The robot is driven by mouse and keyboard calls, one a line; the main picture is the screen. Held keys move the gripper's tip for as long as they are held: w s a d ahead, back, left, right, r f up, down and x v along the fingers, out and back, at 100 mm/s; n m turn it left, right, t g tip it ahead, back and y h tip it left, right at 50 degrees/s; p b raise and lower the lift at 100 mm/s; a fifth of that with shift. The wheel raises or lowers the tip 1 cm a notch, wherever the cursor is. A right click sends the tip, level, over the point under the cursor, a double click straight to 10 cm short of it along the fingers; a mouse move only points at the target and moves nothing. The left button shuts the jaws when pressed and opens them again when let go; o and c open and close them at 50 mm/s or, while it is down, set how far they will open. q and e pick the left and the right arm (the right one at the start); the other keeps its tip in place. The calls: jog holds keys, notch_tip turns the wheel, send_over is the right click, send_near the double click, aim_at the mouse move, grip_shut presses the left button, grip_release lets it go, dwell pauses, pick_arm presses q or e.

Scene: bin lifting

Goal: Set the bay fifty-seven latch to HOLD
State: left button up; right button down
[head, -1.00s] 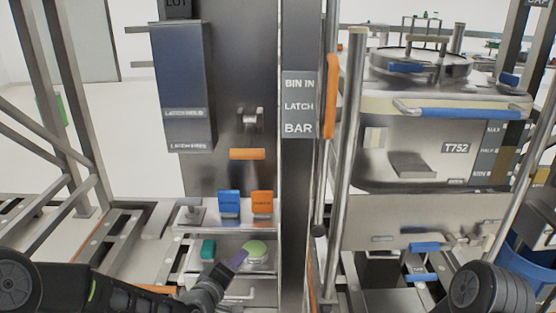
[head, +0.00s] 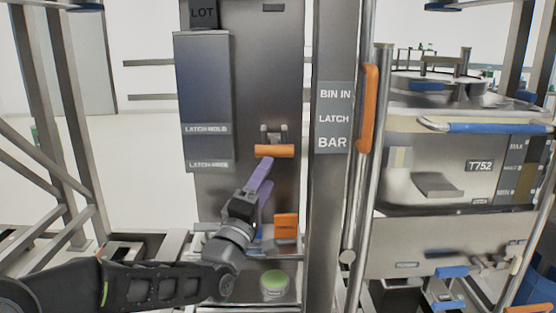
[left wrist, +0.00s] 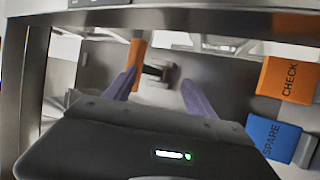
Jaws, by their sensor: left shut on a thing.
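The latch lever has an orange grip (head: 274,151) on a short metal arm below its pivot (head: 273,132), on the steel post. Its grip stands between the levels of the LATCH HOLD label (head: 206,129) and the LATCH FREE label (head: 208,165) on the dark plate at left. My left gripper (head: 262,172) reaches up from below with purple fingers and is shut on the orange grip. In the left wrist view the grip (left wrist: 136,62) shows by one fingertip; the exact contact is unclear there. No bay number is readable. My right gripper is out of view.
An orange tag (head: 287,226) and a round green button (head: 274,283) lie below my left gripper. The BIN IN LATCH BAR post (head: 334,120) with an orange handle (head: 368,108) stands at right. Beyond it is the steel bin T752 (head: 450,240).

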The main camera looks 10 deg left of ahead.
aim_at(274, 144)
pick_arm(q)
jog(key=f+x, duration=0.1)
jog(key=x, duration=0.6)
jog(key=shift+w+p, duration=0.3)
jog(key=shift+w, duration=0.2)
jog(key=shift+d+r, duration=0.1)
jog(key=shift+r, duration=0.05)
grip_shut()
dwell(0.7)
jog(key=c, duration=1)
grip_release()
jog(key=o, duration=1)
